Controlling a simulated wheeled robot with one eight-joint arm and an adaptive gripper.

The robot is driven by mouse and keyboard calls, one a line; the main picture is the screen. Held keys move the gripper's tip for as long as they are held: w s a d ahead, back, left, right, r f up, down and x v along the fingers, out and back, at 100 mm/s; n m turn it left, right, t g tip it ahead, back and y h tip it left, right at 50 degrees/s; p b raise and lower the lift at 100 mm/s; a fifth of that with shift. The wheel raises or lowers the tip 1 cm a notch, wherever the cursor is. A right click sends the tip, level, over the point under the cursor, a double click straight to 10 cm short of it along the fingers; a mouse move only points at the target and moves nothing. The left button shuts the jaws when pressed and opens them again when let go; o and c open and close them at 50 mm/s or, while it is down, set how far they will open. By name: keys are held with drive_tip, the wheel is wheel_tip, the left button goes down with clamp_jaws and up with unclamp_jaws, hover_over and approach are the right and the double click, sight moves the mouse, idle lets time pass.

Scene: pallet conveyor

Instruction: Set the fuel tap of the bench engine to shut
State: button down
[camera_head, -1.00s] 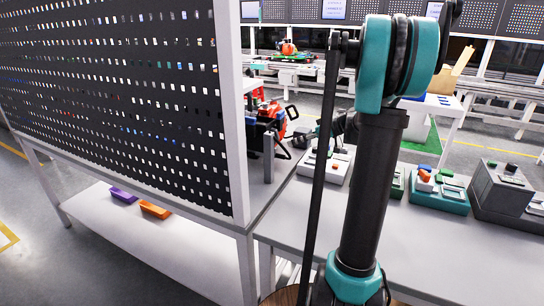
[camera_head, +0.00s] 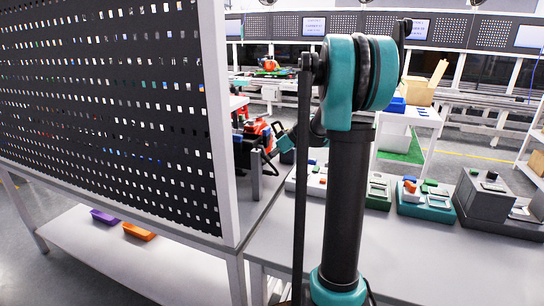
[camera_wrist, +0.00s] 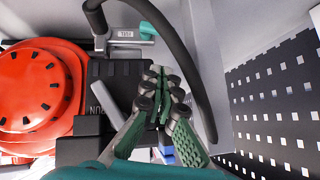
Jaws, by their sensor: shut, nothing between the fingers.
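The bench engine shows red and black in the head view (camera_head: 262,130), partly behind the perforated panel. In the wrist view its round red slotted cover (camera_wrist: 38,95) fills the left side, beside a black block. At the top, a small plate marked FUEL (camera_wrist: 125,34) sits next to a teal piece (camera_wrist: 147,30), which looks like the fuel tap's handle; its exact setting is unclear. A thick black hose curves over it and down the right. My gripper (camera_wrist: 158,78) is shut and empty, below the FUEL plate and apart from it. A grey lever near a RUN marking lies left of the fingers.
A perforated dark panel (camera_head: 100,110) stands left of the engine, and close on the right in the wrist view (camera_wrist: 280,110). Several control boxes, one teal-based (camera_head: 425,205), stand on the grey bench to the right. A lower shelf holds purple and orange bins.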

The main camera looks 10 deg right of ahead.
drive_tip(key=shift+s+a+f, duration=0.1)
drive_tip(key=shift+a+f, duration=0.1)
drive_tip(key=shift+f, duration=0.6)
drive_tip(key=shift+s+a+f, duration=0.1)
drive_tip(key=shift+a+f, duration=0.1)
drive_tip(key=shift+f, duration=0.55)
drive_tip(key=shift+a+f, duration=0.2)
drive_tip(key=shift+f, duration=0.6)
drive_tip(key=shift+s+a+f+t+h, duration=0.2)
drive_tip(key=shift+s+f+t+h, duration=0.1)
drive_tip(key=shift+f, duration=0.15)
drive_tip(key=shift+s+f+n, duration=0.2)
drive_tip(key=shift+n, duration=0.1)
drive_tip(key=shift+w, duration=0.1)
